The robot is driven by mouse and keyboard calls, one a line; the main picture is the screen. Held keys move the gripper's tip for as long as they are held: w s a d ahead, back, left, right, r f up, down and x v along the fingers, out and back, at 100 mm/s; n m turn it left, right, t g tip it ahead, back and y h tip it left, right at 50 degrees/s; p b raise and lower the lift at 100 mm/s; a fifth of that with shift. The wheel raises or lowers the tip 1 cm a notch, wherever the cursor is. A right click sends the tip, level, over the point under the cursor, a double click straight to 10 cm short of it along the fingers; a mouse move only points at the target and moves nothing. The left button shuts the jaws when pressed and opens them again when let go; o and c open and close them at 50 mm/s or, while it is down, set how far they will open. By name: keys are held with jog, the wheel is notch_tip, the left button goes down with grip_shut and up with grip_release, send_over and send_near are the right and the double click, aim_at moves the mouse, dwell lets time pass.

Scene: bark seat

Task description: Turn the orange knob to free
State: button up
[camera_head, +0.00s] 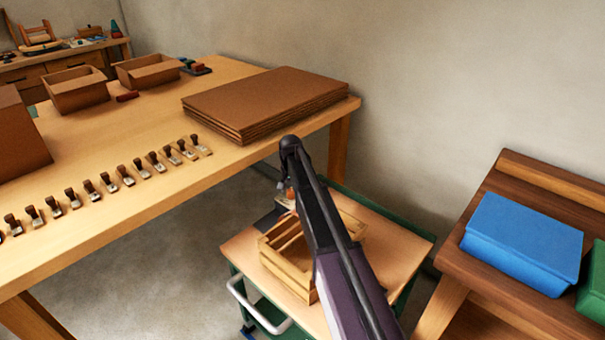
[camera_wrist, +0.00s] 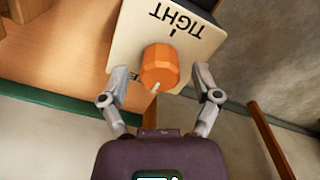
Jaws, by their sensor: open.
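The orange knob (camera_wrist: 159,67) stands out from a pale plate (camera_wrist: 190,22) in the wrist view. The word TIGHT and a short mark show on the plate, upside down in the picture. A small white pointer on the knob's rim faces the lower side of the picture, away from that word. No free label is visible. My gripper (camera_wrist: 160,85) is open, with one finger on each side of the knob and gaps between. In the head view a bit of the orange knob (camera_head: 290,192) shows beside my arm, which hides most of it.
A wooden crate (camera_head: 285,272) sits on a small cart (camera_head: 243,252) by the knob. A long table with stacked brown boards (camera_head: 262,100) and a row of stamps stands left. A bench with a blue box (camera_head: 523,240) is at right.

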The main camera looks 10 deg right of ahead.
jog(key=m, duration=0.6)
jog(key=shift+d+m, duration=0.1)
jog(key=shift+m, duration=0.2)
jog(key=m, duration=0.6)
jog(key=shift+s, duration=0.2)
notch_tip(320, 180, up, 14)
jog(key=p, duration=1.4)
jog(key=s+r+n+p, duration=0.2)
jog(key=s+n, duration=0.3)
jog(key=s, duration=0.3)
jog(key=s+r+n+p, duration=0.3)
jog(key=s+n, duration=0.1)
jog(key=s, duration=0.4)
jog(key=shift+s+r+n+p, duration=0.15)
jog(key=shift+r+n+p, duration=0.15)
jog(key=shift+n, duration=0.1)
jog(key=s+r+n+p, duration=0.3)
jog(key=s+n, duration=0.5)
jog(key=s, duration=0.5)
jog(key=shift+s, duration=0.4)
